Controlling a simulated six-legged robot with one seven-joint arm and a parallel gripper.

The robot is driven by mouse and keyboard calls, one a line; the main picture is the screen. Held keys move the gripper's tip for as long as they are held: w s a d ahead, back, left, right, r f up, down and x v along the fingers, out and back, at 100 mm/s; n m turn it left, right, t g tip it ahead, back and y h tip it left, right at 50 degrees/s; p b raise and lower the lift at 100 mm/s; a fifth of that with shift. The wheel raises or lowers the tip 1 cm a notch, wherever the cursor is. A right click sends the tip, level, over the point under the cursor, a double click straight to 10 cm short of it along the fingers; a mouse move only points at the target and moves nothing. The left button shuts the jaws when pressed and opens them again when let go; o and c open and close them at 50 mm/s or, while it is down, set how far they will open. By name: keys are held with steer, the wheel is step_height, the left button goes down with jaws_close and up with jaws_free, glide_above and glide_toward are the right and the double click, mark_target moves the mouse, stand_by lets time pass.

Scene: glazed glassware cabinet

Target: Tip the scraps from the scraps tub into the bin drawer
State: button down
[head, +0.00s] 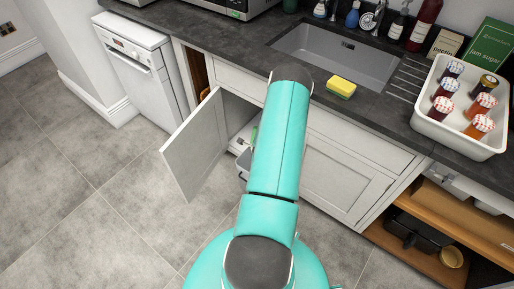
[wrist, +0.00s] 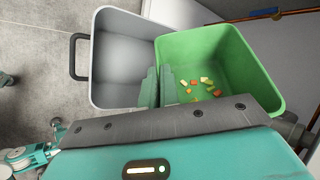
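The bin drawer stands pulled out of the open sink cabinet, mostly hidden behind my arm in the head view. In the wrist view it shows a grey bin (wrist: 122,58) with a black handle on its left and a green bin (wrist: 240,72) beside it. Several orange and yellow scraps (wrist: 207,91) lie on the floor of the green bin. My gripper (wrist: 159,70) points down where the two bins meet, its fingers close together; I cannot tell whether a bin wall is between them. I cannot make out a separate scraps tub.
The cabinet door (head: 196,146) stands open left of my arm. The counter holds a sink (head: 335,52), a yellow sponge (head: 341,88) and a white tray (head: 433,128) of jars. Open shelves (head: 440,215) are at the right. The floor at the left is clear.

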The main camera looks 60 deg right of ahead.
step_height(320, 180, down, 5)
steer(key=s+d+n+g+h, duration=0.1)
steer(key=s+n+g+h, duration=0.1)
steer(key=n+g+h, duration=0.4)
steer(key=shift+w+a+r+m+t+y, duration=0.1)
steer(key=shift+w+r+m+t+y, duration=0.15)
steer(key=shift+r+m+t+y, duration=0.9)
steer(key=shift+w+a+r+m+t+y, duration=0.1)
steer(key=shift+w+r+m+t+y, duration=0.15)
steer(key=shift+r+m+t+y, duration=0.9)
steer(key=shift+w+a+r+m+t+y, duration=0.1)
steer(key=shift+w+r+m+t+y, duration=0.15)
steer(key=shift+r+m+t+y, duration=0.9)
steer(key=shift+a+f+t+y, duration=0.1)
steer(key=shift+f+t+y, duration=0.2)
steer(key=shift+t, duration=0.25)
steer(key=shift+r+m+t+y, duration=0.45)
steer(key=shift+r+t, duration=0.3)
steer(key=shift+t, duration=0.05)
steer(key=shift+r+m+t+y, duration=0.3)
steer(key=shift+r+t+y, duration=0.1)
steer(key=shift+r+t, duration=0.15)
steer(key=shift+s+d+r+m+t+y, duration=0.15)
steer(key=shift+r+m+t+y, duration=0.45)
steer(key=shift+r+t, duration=0.6)
steer(key=shift+f, duration=0.1)
